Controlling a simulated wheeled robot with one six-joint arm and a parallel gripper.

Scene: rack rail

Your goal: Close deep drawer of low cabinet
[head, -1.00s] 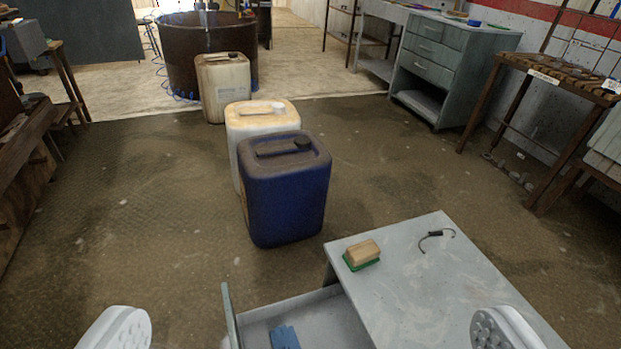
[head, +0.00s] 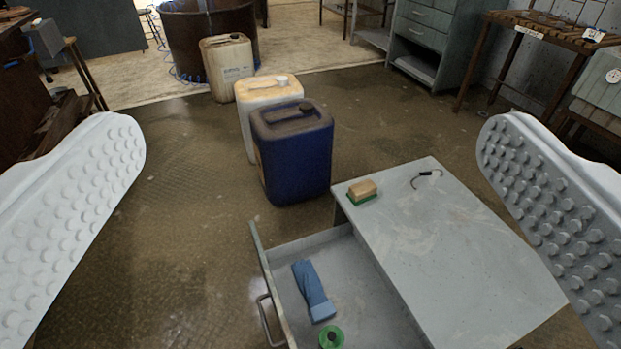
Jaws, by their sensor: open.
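The low grey cabinet (head: 462,255) stands at the lower right, with its flat top showing. Its deep drawer (head: 364,275) is pulled out toward the left. The drawer front (head: 268,275) stands upright at its left end, with a metal handle (head: 265,322) on its outer face. My gripper (head: 312,150) is wide open and empty. Its two pale, studded fingers show at the left and right edges, apart from the drawer. The bottom of the cabinet is out of frame.
A sponge or brush block (head: 362,192) and a dark hook-shaped piece (head: 426,177) lie on the cabinet top. A blue canister (head: 295,155) stands close behind the cabinet, with a yellowish canister (head: 268,95) beyond it. The floor (head: 185,230) left of the drawer is clear.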

